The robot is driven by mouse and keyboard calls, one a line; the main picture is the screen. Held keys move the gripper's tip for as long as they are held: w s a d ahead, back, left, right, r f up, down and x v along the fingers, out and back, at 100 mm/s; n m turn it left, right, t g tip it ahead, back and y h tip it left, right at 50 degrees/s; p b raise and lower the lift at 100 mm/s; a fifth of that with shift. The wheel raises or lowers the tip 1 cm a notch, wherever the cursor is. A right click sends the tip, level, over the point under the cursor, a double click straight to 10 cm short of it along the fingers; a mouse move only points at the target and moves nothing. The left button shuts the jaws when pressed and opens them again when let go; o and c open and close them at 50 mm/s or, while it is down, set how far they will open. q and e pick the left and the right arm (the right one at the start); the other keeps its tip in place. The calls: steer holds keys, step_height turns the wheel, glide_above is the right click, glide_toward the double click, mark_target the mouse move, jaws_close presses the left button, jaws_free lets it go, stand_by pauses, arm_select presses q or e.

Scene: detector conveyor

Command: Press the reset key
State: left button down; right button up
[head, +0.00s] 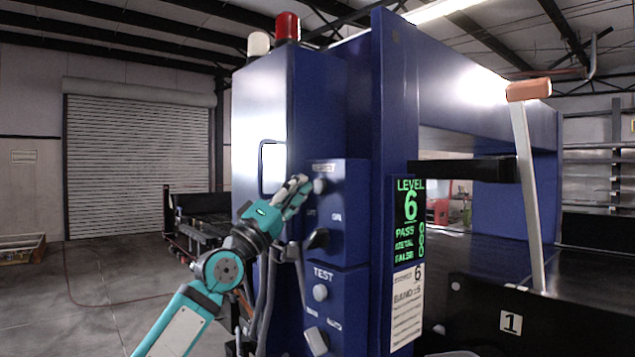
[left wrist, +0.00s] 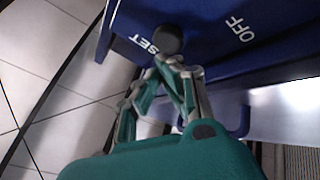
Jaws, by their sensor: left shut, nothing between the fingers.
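The reset key (head: 320,186) is a round grey button on the upper part of the blue control panel, under a label partly hidden in glare. In the left wrist view the key (left wrist: 168,39) shows as a dark round knob beside the letters "SET". My left gripper (head: 303,182) is shut and empty, its fingertips just left of the key in the head view. In the left wrist view the closed fingertips (left wrist: 168,62) lie right at the key's lower edge; I cannot tell whether they touch. My right gripper is not in view.
Below the key are a dark rotary switch (head: 318,239) and a round TEST button (head: 320,292), with another switch (head: 315,341) lower down. A green-lit display (head: 408,220) reads LEVEL 6. A lever with an orange grip (head: 528,90) stands at the right.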

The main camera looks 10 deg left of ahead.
arm_select(q)
steer(key=s+a+p, duration=0.1)
steer(key=s, duration=0.1)
steer(key=s+a+p, duration=0.1)
steer(key=s+a, duration=0.1)
stand_by(0.6)
steer(key=shift+f, duration=0.1)
stand_by(0.4)
